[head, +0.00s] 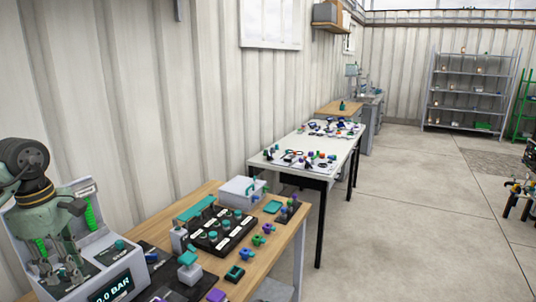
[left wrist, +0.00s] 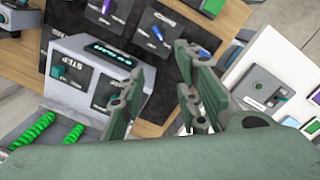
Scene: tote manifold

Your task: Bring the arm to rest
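My left gripper (head: 60,270) is at the lower left of the head view, in front of the grey pressure console (head: 130,252) whose display reads 0.0 BAR. Its fingers stand apart with nothing seen between them. In the left wrist view the green fingers (left wrist: 165,98) are also apart and empty, above the console (left wrist: 95,70) and the wooden bench. Whether they touch the console cannot be told. My right gripper is in neither view.
The wooden bench (head: 210,196) holds a black manifold panel (head: 222,228), a light-grey box (head: 243,191) and several coloured fittings. A white table (head: 330,157) with small parts stands beyond. A corrugated wall runs along the left; the floor (head: 410,210) at right is open.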

